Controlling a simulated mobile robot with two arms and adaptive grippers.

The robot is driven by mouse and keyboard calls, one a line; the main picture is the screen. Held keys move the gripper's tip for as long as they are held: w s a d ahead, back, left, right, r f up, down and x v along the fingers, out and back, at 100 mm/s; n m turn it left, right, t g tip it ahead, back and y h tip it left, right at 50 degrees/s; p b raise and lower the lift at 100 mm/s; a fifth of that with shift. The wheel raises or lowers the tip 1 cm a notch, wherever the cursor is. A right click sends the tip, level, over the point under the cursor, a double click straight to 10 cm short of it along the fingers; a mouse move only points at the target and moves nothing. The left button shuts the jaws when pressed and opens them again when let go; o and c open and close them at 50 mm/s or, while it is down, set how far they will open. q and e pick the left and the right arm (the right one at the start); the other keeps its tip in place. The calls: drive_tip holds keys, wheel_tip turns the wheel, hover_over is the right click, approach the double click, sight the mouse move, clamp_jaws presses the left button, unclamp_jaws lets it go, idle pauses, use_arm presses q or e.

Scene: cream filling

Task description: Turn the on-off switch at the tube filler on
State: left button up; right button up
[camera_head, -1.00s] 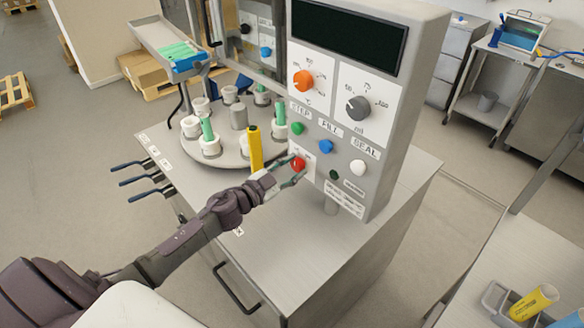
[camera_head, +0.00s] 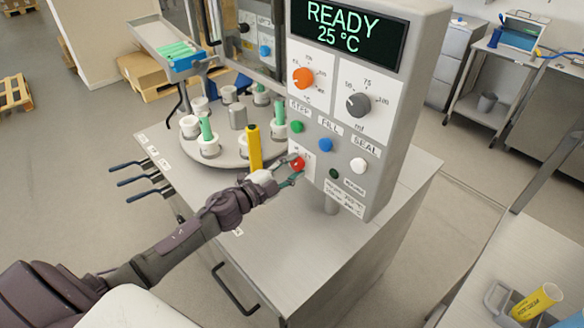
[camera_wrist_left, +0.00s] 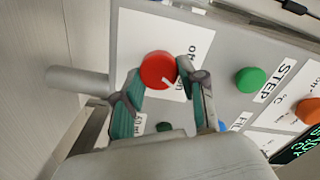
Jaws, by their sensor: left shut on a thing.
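The tube filler's control panel (camera_head: 343,110) stands on the metal cabinet, and its display (camera_head: 345,30) is lit with "READY 25 °C". The red on-off switch (camera_head: 298,163) is at the panel's lower left. My right gripper is not in view.
Green STEP (camera_head: 297,127), blue FILL (camera_head: 325,145) and white SEAL (camera_head: 358,166) buttons sit close by on the panel. The cabinet top (camera_head: 310,245) in front is clear.

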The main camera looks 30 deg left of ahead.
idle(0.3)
use_arm(q)
drive_tip(key=o, duration=1.1)
drive_tip(key=shift+s, duration=0.15)
drive_tip(key=shift+s+a+f, duration=0.1)
drive_tip(key=shift+s+a, duration=0.05)
drive_tip(key=shift+s, duration=0.15)
drive_tip(key=v, duration=1.1)
